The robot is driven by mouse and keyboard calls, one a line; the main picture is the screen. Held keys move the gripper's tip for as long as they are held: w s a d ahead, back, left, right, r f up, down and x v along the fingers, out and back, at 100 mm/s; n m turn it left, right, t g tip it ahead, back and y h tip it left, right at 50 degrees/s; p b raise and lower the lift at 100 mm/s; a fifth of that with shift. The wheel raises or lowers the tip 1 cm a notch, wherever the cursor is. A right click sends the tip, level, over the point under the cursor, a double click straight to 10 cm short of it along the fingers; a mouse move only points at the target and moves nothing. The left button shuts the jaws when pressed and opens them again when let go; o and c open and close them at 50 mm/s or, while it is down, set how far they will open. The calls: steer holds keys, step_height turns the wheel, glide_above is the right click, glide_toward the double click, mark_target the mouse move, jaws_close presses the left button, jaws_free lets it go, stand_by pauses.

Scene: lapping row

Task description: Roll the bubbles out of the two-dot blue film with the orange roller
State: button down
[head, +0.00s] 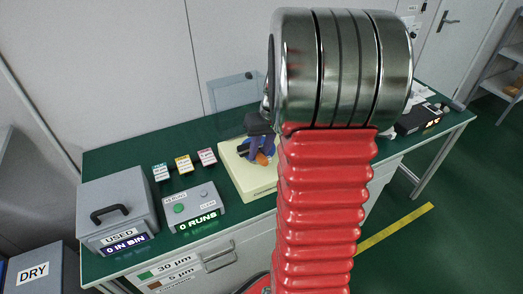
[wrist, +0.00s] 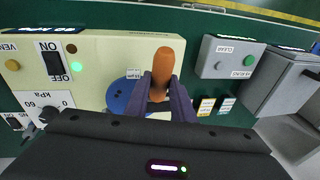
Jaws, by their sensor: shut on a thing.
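The orange roller (wrist: 163,66) is between the fingers of my gripper (wrist: 157,97), which is shut on it. In the head view the roller (head: 262,159) shows as a small orange piece below my gripper (head: 258,147). The blue film (wrist: 120,92) is a round disc on the cream vacuum box (wrist: 95,50). Dark dots show near its right side, but the fingers and roller cover part of it. I cannot make out bubbles or whether the roller touches the film. The cream box (head: 249,190) sits on the green bench.
The box carries an ON/OFF switch (wrist: 50,58) with a lit green light and a kPa dial (wrist: 45,108). A grey button box (head: 195,207) reads "0 RUNS". A lidded bin (head: 118,205) reads "USED, 0 IN BIN". Small labelled packs (head: 183,164) stand behind.

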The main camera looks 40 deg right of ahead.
steer(key=shift+s, duration=0.15)
steer(key=shift+s+a, duration=0.25)
steer(key=shift+s, duration=0.5)
steer(key=shift+f, duration=0.1)
steer(key=shift+w+a+v, duration=0.2)
steer(key=shift+w+v, duration=0.05)
steer(key=shift+v, duration=1.05)
steer(key=shift+w+a+v, duration=0.15)
steer(key=shift+w+v, duration=0.05)
steer(key=shift+v, duration=1.15)
steer(key=shift+w+a+v, duration=0.2)
steer(key=shift+w+v, duration=0.05)
steer(key=shift+v, duration=1.05)
